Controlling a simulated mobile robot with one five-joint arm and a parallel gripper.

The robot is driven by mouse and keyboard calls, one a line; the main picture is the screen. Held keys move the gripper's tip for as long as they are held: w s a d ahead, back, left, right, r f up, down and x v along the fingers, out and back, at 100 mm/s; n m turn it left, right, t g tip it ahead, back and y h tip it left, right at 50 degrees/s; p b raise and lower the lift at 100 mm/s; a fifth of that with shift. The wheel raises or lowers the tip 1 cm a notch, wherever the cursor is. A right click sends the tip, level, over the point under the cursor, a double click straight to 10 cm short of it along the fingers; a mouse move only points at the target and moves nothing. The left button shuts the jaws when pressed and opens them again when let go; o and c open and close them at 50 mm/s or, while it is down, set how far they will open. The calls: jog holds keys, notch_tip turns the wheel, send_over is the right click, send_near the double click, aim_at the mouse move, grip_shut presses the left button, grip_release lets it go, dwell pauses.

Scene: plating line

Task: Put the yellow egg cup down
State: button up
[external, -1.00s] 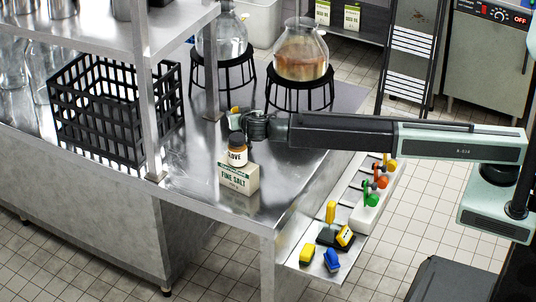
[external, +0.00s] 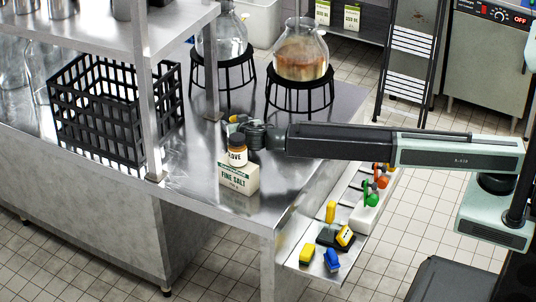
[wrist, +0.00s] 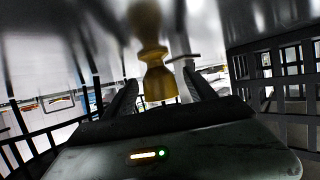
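The yellow egg cup (wrist: 157,82) is between the two fingers of my gripper (wrist: 160,78) in the wrist view. A pale gap shows between the cup and the right finger, so my gripper looks open around it. A blurred yellow shape above the cup looks like its reflection in the steel counter; I cannot tell exactly whether cup and counter touch. In the external view my gripper (external: 236,124) is low over the steel counter (external: 190,170), with a bit of yellow at its fingers. The gripper hides most of the cup there.
The clove jar (external: 237,157) and fine salt box (external: 240,178) stand close in front of my gripper. A black crate (external: 115,125) is to the left. Black stands (external: 299,90) with glass vessels are behind. A shelf post (external: 211,75) rises nearby.

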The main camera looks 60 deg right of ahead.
jog(key=shift+r, duration=0.1)
